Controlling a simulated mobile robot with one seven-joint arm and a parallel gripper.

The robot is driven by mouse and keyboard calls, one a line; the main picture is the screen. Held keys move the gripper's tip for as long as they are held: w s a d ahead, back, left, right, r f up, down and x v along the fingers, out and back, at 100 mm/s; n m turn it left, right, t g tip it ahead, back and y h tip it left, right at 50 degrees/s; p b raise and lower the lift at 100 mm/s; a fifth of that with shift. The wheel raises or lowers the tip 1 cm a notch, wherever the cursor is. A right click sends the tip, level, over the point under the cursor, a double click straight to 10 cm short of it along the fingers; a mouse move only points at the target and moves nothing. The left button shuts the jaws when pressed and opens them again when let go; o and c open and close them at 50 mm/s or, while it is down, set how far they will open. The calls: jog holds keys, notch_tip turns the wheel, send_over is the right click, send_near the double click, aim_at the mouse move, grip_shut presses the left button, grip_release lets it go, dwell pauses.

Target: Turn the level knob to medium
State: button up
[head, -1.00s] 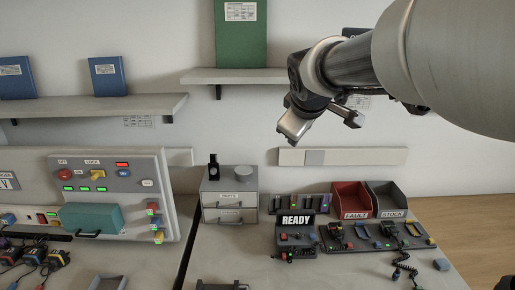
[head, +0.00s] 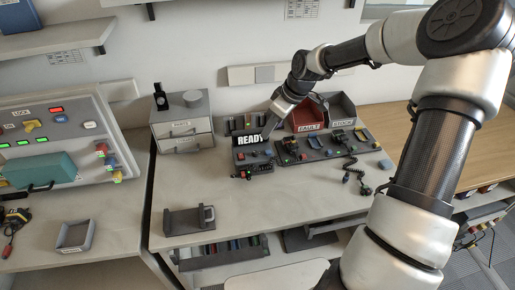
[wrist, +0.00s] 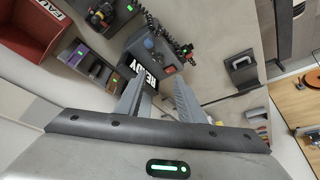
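My gripper (head: 268,127) is at the back of the right-hand bench, over or just behind the dark unit (head: 262,160) with the white READY sign (head: 250,141). In the wrist view, my gripper (wrist: 155,88) is open and empty, its two grey fingers apart. The READY sign (wrist: 146,76) shows between and beyond the fingertips. The unit's top carries a blue part (wrist: 148,43) and a red part (wrist: 168,70), and a finger hides some of the sign. No level knob or medium mark can be read in either view.
The red FAULT bin (head: 308,118) and grey STOCK bin (head: 342,108) stand right of my gripper. A drawer box (head: 182,128) with a black bottle (head: 160,97) stands left. A control panel (head: 70,130) is farther left. The middle of the bench is fairly clear.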

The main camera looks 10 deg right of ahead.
aim_at(256, 152)
jog(key=x, duration=1.4)
grip_shut()
